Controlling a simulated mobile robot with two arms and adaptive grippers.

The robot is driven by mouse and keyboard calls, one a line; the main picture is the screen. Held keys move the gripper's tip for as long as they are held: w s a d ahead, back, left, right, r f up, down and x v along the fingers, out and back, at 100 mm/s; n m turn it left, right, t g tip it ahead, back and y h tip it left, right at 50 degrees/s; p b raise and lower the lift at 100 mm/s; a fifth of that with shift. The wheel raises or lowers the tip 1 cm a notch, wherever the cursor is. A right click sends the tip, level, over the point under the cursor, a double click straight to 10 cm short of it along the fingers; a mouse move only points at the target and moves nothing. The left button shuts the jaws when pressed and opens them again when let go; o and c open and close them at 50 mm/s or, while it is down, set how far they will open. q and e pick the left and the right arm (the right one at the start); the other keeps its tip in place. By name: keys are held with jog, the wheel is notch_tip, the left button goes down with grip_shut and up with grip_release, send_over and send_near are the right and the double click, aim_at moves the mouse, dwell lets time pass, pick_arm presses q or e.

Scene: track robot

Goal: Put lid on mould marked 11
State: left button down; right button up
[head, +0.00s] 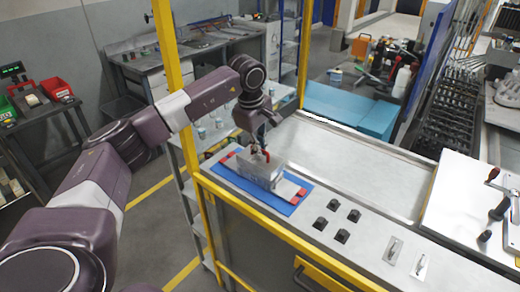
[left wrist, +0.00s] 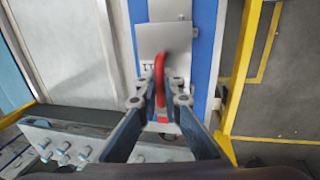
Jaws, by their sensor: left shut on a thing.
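A grey metal mould (head: 261,174) stands on a blue mat (head: 288,208) at the left end of the steel bench. My left gripper (head: 262,148) is above it, shut on a red handle (left wrist: 159,75), which is blurred in the left wrist view. I take the handle to be the lid's. Beyond the handle in that view is a grey metal face (left wrist: 163,42) with a dark, partly hidden marking; I cannot read it surely. I cannot tell whether the lid touches the mould. My right gripper is not in view.
Several small black blocks (head: 333,205) stand to the right of the mat. A yellow post (head: 170,75) rises left of the bench. The shallow steel bench top (head: 350,160) behind is clear.

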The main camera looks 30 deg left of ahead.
pick_arm(q)
jog(key=shift+f, duration=0.3)
dwell(0.4)
jog(key=shift+f+b, duration=0.2)
jog(key=shift+b, duration=0.1)
jog(key=shift+f, duration=0.25)
dwell(0.3)
jog(key=c, duration=2)
grip_release()
jog(key=r, duration=0.4)
jog(key=s+r, duration=0.1)
jog(key=r, duration=0.3)
jog(key=s+r, duration=0.1)
jog(key=r, duration=0.3)
jog(key=shift+s+a, duration=0.1)
jog(key=shift+s, duration=0.05)
jog(key=shift+f, duration=0.1)
